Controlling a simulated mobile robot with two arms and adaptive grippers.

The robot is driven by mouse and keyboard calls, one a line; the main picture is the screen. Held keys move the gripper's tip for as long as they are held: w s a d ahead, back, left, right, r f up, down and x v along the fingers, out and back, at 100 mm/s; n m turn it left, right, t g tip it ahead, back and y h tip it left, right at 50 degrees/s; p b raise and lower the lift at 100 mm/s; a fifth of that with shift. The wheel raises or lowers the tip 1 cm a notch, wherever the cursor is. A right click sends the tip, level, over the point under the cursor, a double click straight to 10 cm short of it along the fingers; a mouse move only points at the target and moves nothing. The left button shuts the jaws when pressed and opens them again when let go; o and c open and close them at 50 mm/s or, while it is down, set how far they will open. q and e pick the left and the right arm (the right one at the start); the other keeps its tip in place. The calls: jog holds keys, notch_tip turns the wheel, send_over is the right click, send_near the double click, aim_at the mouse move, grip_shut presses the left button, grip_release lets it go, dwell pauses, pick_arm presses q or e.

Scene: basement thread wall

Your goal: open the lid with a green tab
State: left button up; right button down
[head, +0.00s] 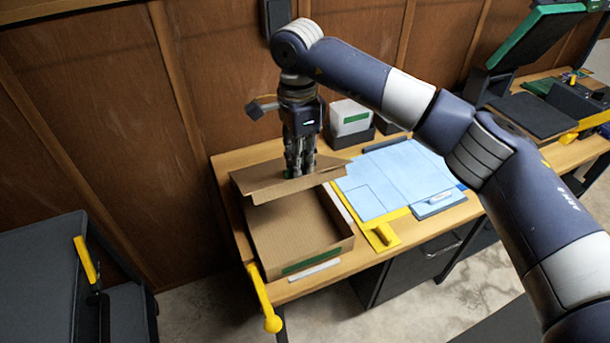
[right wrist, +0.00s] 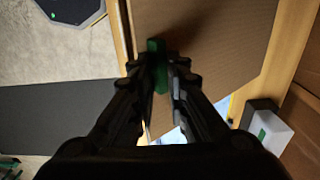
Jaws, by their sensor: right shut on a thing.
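A brown cardboard box (head: 297,226) sits on the wooden table, its inside showing and looking empty. Its lid (head: 265,187) is raised at the back of the box, tilted up off the front rim. My right gripper (head: 300,172) reaches down from above to the lid. In the right wrist view, the fingers (right wrist: 161,75) are closed on the green tab (right wrist: 157,64) at the lid's edge, with the brown lid panel (right wrist: 205,35) behind it. The fingers hide part of the tab. My left gripper is not in view.
A green label (head: 311,261) marks the box's front. Right of the box lie light-blue sheets (head: 395,178) and a yellow piece (head: 383,236). A white box with a green label (head: 350,117) stands behind. A yellow handle (head: 262,297) projects at the table's front left corner. A wooden wall closes the back.

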jog(key=shift+w+a, duration=0.1)
jog(key=shift+w, duration=0.2)
jog(key=c, duration=1.7)
grip_release()
jog(key=shift+w+a+f, duration=0.1)
jog(key=shift+w+f, duration=0.15)
jog(key=shift+w, duration=0.15)
jog(key=shift+s+r, duration=0.1)
notch_tip(320, 180, up, 12)
jog(key=shift+r, duration=0.1)
jog(key=shift+s, duration=0.1)
